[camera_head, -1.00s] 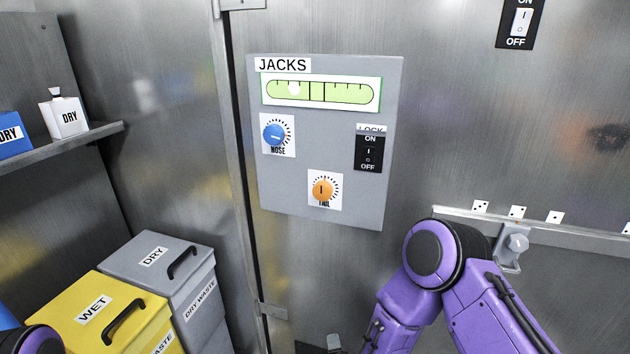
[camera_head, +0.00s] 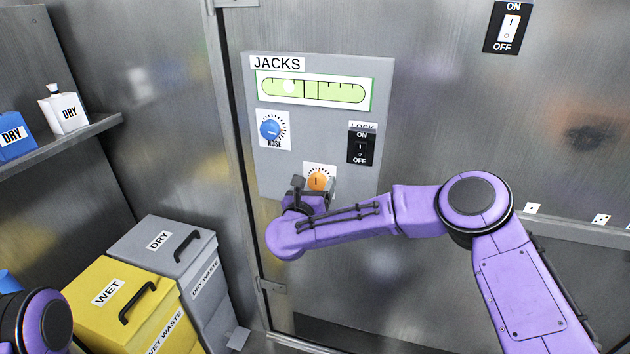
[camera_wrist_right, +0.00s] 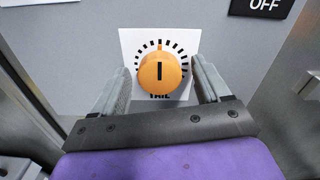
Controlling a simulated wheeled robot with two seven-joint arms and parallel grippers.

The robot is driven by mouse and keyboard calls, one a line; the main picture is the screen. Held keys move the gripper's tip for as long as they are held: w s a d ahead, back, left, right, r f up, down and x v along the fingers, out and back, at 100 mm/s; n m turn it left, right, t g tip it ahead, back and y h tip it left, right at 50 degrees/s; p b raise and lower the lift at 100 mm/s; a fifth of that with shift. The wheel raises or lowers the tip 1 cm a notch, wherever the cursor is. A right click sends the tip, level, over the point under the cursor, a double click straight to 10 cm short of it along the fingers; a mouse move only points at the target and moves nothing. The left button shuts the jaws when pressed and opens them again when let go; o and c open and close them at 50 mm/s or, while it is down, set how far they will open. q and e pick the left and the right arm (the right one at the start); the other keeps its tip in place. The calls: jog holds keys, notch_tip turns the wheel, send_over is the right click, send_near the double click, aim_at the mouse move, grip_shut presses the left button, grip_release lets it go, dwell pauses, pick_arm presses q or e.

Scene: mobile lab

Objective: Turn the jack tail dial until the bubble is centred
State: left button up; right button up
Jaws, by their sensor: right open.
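The orange tail dial (camera_head: 318,181) is low on the grey jacks panel (camera_head: 325,120), its black mark pointing straight up. In the right wrist view the dial (camera_wrist_right: 160,73) sits between the two fingers of my right gripper (camera_wrist_right: 162,85), which is open with a gap on each side. In the head view the gripper (camera_head: 313,190) partly hides the dial's label. The green bubble level (camera_head: 335,91) is at the top of the panel. Its pale bubble (camera_head: 288,87) lies left of the centre marks. My left gripper is out of view.
The blue nose dial (camera_head: 270,129) and the black lock switch (camera_head: 361,147) are on the same panel above the tail dial. Another on/off switch (camera_head: 508,27) is at upper right. Yellow (camera_head: 105,290) and grey (camera_head: 165,245) waste bins stand at lower left.

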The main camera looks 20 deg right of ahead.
jog(key=shift+w, duration=0.15)
jog(key=c, duration=1.1)
jog(key=shift+o, duration=0.2)
jog(key=shift+n, duration=0.3)
